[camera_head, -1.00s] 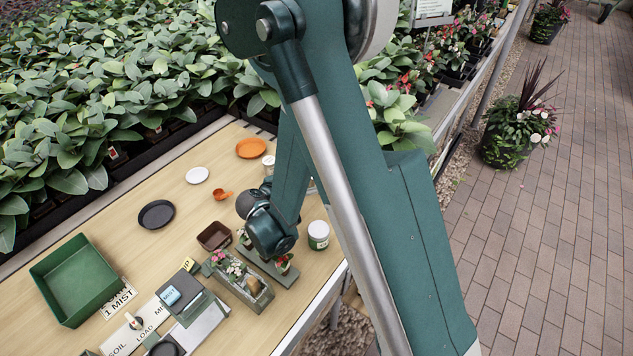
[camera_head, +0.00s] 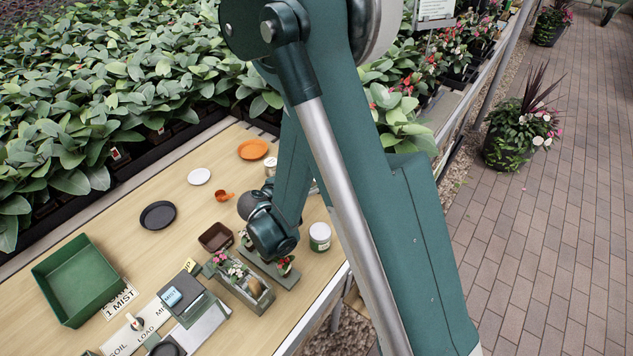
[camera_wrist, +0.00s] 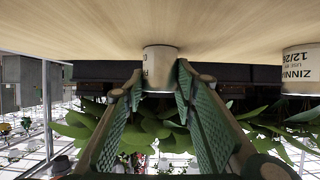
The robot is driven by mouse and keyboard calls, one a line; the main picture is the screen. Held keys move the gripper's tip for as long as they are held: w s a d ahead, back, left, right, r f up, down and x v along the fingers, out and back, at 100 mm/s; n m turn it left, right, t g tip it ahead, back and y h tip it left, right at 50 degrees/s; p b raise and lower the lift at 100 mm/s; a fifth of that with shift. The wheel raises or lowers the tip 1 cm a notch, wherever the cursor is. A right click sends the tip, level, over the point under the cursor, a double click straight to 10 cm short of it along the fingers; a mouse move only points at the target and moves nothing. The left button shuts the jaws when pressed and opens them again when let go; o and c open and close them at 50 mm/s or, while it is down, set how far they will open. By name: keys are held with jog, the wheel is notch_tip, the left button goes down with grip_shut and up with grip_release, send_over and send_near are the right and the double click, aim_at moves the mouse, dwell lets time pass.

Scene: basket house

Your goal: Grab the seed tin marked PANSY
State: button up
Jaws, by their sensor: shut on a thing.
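The wrist view is upside down, with the table at the top. My gripper (camera_wrist: 158,84) has its two green fingers on either side of a pale tin (camera_wrist: 160,62) and is shut on it. The tin's base still appears to meet the table. Only a letter or so of its dark print shows at the left edge, so I cannot read its name. A second pale tin (camera_wrist: 300,68), marked ZINNIA, stands apart to the right in the wrist view. In the head view my arm hides the gripper's fingertips.
In the head view, a pale tin (camera_head: 270,166) shows beside the arm, near an orange plate (camera_head: 253,149). A green-labelled jar (camera_head: 320,237), a brown tray (camera_head: 216,237) and planters stand near my arm. A green bin (camera_head: 80,281) is at left. Leafy plants line the table's back.

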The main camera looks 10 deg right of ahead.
jog(key=shift+r+p, duration=1.5)
jog(key=shift+r, duration=3.45)
